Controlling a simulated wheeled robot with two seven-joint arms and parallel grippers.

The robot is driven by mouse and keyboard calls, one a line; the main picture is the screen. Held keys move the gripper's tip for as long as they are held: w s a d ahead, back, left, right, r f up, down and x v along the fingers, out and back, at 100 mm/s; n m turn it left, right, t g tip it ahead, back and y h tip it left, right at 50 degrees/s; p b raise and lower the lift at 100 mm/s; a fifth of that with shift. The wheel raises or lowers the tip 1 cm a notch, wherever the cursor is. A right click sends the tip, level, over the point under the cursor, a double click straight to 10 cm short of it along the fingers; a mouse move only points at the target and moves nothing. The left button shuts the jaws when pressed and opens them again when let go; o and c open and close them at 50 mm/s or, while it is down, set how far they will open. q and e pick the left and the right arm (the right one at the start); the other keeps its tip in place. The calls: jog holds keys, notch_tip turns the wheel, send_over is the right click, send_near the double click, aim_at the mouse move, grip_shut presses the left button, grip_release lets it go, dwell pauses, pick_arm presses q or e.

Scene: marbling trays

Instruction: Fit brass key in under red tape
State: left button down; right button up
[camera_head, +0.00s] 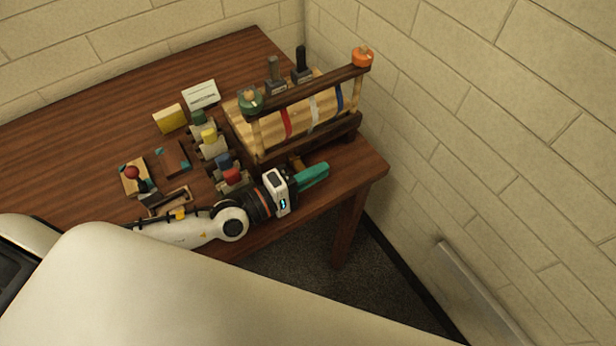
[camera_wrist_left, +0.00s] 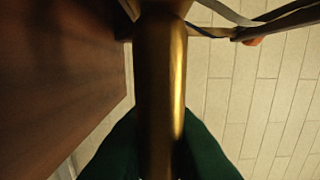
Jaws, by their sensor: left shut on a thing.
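The brass key shows in the left wrist view (camera_wrist_left: 160,85) as a long, smooth golden shaft running up the middle. My left gripper (camera_wrist_left: 160,150) is shut on it, with a dark green finger on each side. In the head view my left gripper (camera_head: 312,175) has teal fingers and is by the table's front right edge, in front of the wooden rack (camera_head: 318,135). A small brass part of the key (camera_head: 296,162) shows between the gripper and the rack. The red tape (camera_head: 286,122) crosses the rack's pale panel, left of white and blue tapes. My right gripper is out of view.
Left of the rack stands a row of small holders with green, yellow, blue and red tops (camera_head: 209,137). A yellow block (camera_head: 170,118), a white card (camera_head: 201,95) and a red-knobbed piece (camera_head: 132,172) are farther left. The wall (camera_head: 480,130) is close on the right.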

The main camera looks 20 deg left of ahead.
pick_arm(q)
jog(key=shift+w+a+b, duration=0.45)
jog(key=shift+a, duration=0.15)
jog(key=c, duration=1.3)
grip_release()
jog(key=shift+c, duration=0.2)
